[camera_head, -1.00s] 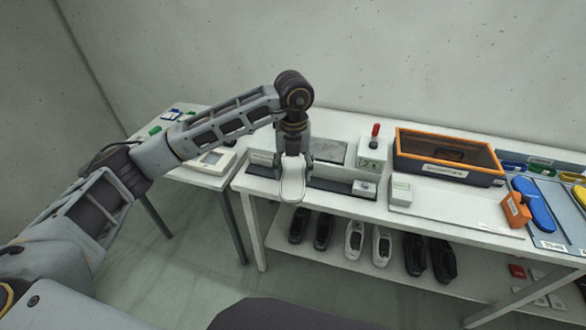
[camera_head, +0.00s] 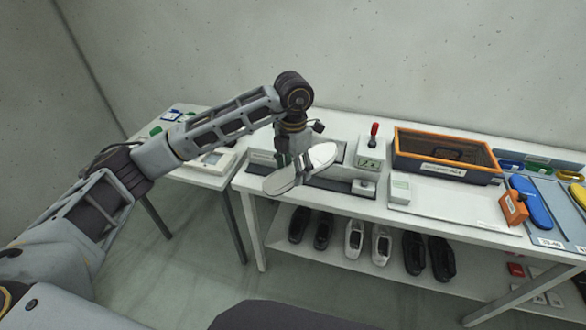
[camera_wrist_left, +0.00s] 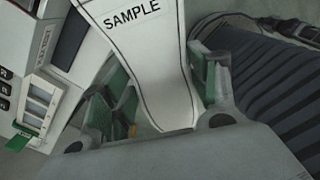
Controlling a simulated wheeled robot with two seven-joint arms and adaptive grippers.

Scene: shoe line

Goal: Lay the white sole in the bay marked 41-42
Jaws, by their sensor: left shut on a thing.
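The white sole (camera_head: 316,159) is in my left gripper (camera_head: 299,168), held above the front of the table at its left part. In the camera_head view it lies diagonally, from lower left to upper right. In the left wrist view the white sole (camera_wrist_left: 140,50) bears the word SAMPLE, and the green-padded fingers of my left gripper (camera_wrist_left: 160,92) are on either side of it. The blue-grey bay board (camera_head: 556,205) is at the far right, cut by the picture edge. Its labels are too small to read surely, so I cannot tell which bay is 41-42. My right gripper is not in view.
A blue sole (camera_head: 531,203) lies on the board, with an orange block (camera_head: 514,209) beside it. An orange-rimmed box (camera_head: 400,160), a red-knobbed device (camera_head: 371,152) and a small white box (camera_head: 400,191) stand between. Several shoes (camera_head: 378,243) are on the lower shelf.

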